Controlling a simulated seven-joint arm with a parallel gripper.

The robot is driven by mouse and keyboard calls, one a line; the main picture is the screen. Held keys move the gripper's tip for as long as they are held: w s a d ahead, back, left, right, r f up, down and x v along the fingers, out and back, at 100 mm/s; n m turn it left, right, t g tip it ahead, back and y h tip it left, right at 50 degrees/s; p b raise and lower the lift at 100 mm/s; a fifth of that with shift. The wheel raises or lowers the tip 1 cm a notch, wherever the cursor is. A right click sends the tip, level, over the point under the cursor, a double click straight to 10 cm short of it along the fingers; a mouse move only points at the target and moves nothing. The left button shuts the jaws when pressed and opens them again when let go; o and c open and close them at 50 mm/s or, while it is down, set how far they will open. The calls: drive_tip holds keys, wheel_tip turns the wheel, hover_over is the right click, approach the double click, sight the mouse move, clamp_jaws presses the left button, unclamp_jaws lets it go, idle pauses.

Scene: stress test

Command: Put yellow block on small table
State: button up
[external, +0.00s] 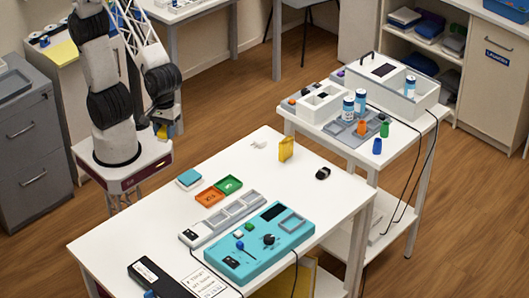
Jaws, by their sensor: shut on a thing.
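My gripper (163,127) is at the left, beside my arm's base and beyond the far left edge of the white front table (150,243). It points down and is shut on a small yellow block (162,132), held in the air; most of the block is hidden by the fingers. Another yellow upright piece (286,149) stands on the far part of the front table, well away from my gripper. A smaller white table (405,145) stands at the right behind the front table. Which table the task calls small is not certain.
The front table holds a turquoise panel (262,245), a grey tray strip (222,218), green (228,185) and orange (209,197) trays and a black object (323,173). The right table holds bottles (348,107) and white boxes (402,90). A grey cabinet (30,140) stands left.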

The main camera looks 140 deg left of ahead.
drive_tip(key=w+a+r+n, duration=0.15)
drive_tip(key=w+a, duration=0.35)
drive_tip(key=a, duration=0.8)
drive_tip(key=w+a+n, duration=0.3)
drive_tip(key=w+a, duration=0.3)
drive_tip(key=a, duration=0.6)
drive_tip(key=w+a+r+n, duration=0.15)
drive_tip(key=w+a, duration=0.35)
drive_tip(key=a, duration=0.8)
drive_tip(key=s+a+f+n, duration=0.15)
drive_tip(key=s+a, duration=0.25)
drive_tip(key=a, duration=1)
drive_tip(key=s+a+f+n+y, duration=0.1)
drive_tip(key=s+a+n, duration=0.3)
drive_tip(key=a, duration=1)
drive_tip(key=s+a+f+n, duration=0.1)
drive_tip(key=s+a, duration=0.4)
drive_tip(key=a, duration=0.8)
drive_tip(key=shift+t, duration=0.4)
drive_tip(key=shift+a+f, duration=0.15)
drive_tip(key=shift+f, duration=2.35)
drive_tip(key=shift+w+f, duration=0.1)
drive_tip(key=shift+f, duration=0.05)
drive_tip(key=shift+f, duration=2.35)
